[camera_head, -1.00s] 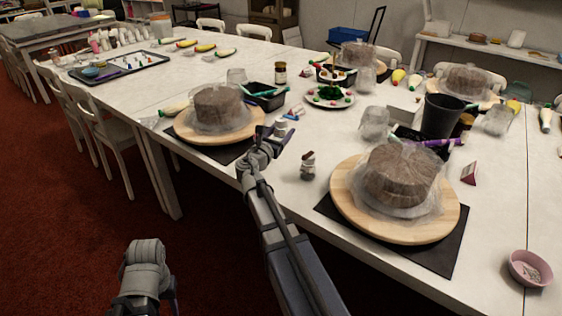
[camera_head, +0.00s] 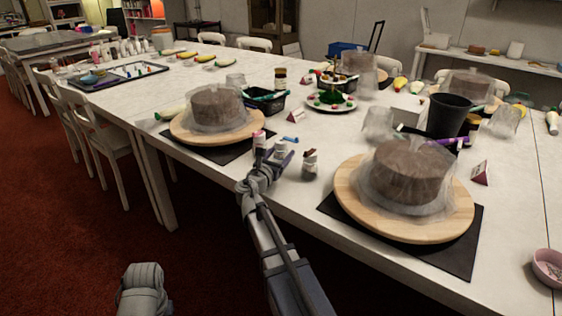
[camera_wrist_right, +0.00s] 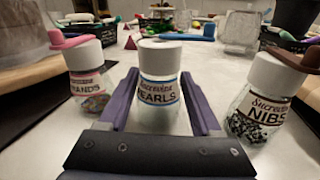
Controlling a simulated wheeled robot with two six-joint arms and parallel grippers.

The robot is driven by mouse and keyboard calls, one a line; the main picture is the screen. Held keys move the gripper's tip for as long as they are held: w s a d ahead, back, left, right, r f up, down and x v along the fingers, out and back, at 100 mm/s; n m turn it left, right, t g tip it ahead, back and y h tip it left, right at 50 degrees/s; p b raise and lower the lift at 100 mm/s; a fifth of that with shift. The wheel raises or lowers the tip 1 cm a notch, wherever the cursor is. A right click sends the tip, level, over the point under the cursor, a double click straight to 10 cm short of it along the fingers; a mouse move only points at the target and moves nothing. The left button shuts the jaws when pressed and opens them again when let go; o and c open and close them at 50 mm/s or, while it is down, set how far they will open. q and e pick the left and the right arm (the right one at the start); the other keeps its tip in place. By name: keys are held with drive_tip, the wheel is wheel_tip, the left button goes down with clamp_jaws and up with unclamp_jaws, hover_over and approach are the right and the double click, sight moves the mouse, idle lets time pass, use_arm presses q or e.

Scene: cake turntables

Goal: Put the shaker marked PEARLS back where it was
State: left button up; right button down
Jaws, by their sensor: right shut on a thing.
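The shaker marked PEARLS (camera_wrist_right: 159,92), clear with a white lid and blue-edged label, stands upright between the purple fingers of my right gripper (camera_head: 271,153) in the right wrist view. The gripper is shut on it at the table's front edge. I cannot tell whether its base touches the table. A pink-labelled shaker ending in "RANDS" (camera_wrist_right: 90,84) stands to its left; the shaker marked NIBS (camera_wrist_right: 260,104) stands to its right and shows in the head view (camera_head: 310,163). Only a part of my left arm shows at bottom left; its gripper is out of view.
Wrapped cakes stand on wooden turntables left (camera_head: 180,133) and right (camera_head: 350,205) of the shakers. Behind are a black tray (camera_head: 268,107), a small red and white card (camera_head: 296,116) and a black bin (camera_head: 447,117). Some bare table lies behind the shakers.

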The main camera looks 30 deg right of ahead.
drive_tip(key=shift+f, duration=0.15)
drive_tip(key=shift+c, duration=0.3)
unclamp_jaws()
drive_tip(key=shift+r, duration=0.2)
drive_tip(key=v, duration=1.2)
